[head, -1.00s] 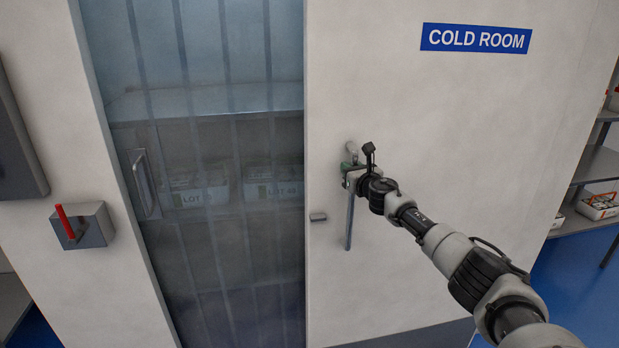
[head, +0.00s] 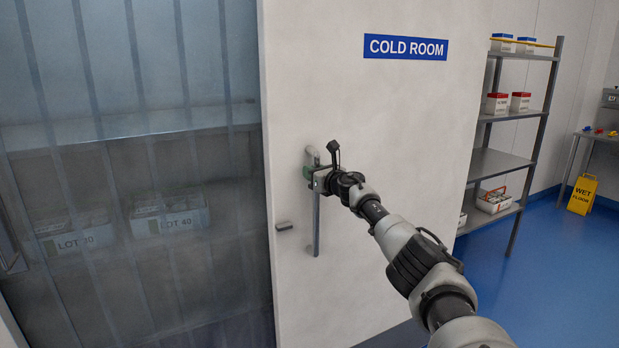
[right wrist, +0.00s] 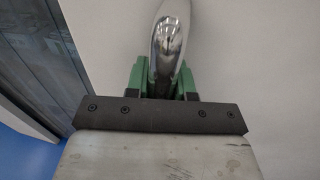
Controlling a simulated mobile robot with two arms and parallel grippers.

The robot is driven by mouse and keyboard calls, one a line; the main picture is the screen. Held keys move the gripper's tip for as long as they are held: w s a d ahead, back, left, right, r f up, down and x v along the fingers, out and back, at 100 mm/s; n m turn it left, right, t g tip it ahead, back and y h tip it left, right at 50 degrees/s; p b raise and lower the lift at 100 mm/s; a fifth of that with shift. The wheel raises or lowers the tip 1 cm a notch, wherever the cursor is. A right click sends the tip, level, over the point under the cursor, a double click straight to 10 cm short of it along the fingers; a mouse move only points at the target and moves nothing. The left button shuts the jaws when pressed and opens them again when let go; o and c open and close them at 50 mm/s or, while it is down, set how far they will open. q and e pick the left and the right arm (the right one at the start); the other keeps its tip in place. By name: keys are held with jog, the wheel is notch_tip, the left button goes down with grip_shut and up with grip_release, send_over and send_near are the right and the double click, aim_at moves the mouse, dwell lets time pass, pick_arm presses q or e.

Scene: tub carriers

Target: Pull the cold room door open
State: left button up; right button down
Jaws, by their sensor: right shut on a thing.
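The cold room door (head: 370,120) is a pale panel with a blue "COLD ROOM" sign (head: 405,47). It stands partly open, with a wide gap at its left. My right gripper (head: 311,173) is shut on the door handle (head: 316,225), a vertical metal bar on the door's left side. In the right wrist view the shiny handle (right wrist: 171,45) sits between the green fingers. My left gripper is not in view.
A shelf rack (head: 500,163) stands right of the door. A yellow wet floor sign (head: 582,194) stands farther right. Blue floor between is clear.

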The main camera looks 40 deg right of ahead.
jog(key=shift+w+a+f, duration=0.1)
jog(key=shift+w+a, duration=0.15)
jog(key=shift+a, duration=0.4)
jog(key=c, duration=1)
grip_release()
jog(key=shift+w+a, duration=0.15)
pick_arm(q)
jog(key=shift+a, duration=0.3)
pick_arm(e)
jog(key=shift+o, duration=0.2)
jog(key=shift+d, duration=0.2)
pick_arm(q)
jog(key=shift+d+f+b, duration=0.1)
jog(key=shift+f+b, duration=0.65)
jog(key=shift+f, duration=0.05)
pick_arm(e)
jog(key=s+a, duration=0.1)
jog(key=s, duration=0.9)
jog(key=shift+s+a, duration=0.2)
jog(key=shift+s, duration=0.2)
